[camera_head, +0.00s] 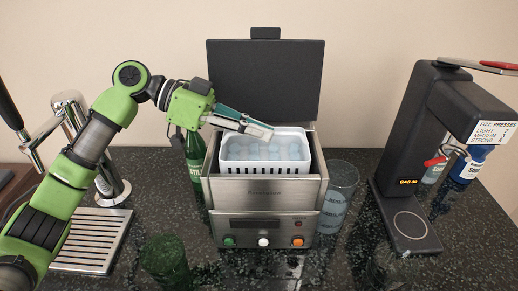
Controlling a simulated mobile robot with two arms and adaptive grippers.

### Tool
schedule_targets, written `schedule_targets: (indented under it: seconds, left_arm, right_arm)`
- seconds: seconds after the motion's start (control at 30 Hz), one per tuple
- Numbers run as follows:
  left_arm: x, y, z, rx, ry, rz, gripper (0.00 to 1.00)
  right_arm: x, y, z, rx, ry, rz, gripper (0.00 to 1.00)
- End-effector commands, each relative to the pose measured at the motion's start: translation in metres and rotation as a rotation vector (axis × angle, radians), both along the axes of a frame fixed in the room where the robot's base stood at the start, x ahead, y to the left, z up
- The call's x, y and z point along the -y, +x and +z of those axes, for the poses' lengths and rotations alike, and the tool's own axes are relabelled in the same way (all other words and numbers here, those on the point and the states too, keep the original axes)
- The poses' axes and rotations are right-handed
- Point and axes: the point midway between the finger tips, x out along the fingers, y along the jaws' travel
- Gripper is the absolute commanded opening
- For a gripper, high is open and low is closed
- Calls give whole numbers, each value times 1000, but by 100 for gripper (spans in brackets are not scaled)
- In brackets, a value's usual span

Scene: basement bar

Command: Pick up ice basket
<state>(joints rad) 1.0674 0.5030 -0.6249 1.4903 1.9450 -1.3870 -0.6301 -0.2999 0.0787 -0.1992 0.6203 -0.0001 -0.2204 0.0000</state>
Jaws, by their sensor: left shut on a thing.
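The ice basket (265,169) is white with slots along its lower side and is full of pale ice. It sits in the open top of the steel ice machine (262,198), with its rim above the machine's edge. The machine's dark lid (265,75) stands raised behind it. My left gripper (262,131) comes in from the left and is shut on the basket's back left rim area; the exact grip point is partly hidden by the fingers. My right gripper is not in view.
A green bottle (194,165) stands close left of the machine, under my left gripper. A clear glass (339,192) stands right of it, and a green glass (165,258) in front left. A black soda machine (405,160) is at right, a tap with a drip tray (92,240) at left.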

Motion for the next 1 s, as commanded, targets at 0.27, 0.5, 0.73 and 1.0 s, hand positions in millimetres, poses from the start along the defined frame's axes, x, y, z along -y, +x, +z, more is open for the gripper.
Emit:
schedule_targets:
  seconds: [0.27,0.5,0.73,1.0]
  left_arm:
    - [1,0,65,6,-3,-2,0]
    - [1,0,111,2,-2,-2,0]
    - [0,0,135,1,-1,-1,0]
    - [1,0,165,0,-1,-1,0]
  right_arm:
    - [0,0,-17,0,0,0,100]
    - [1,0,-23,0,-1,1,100]
    - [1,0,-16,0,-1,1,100]
    - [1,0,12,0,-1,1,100]
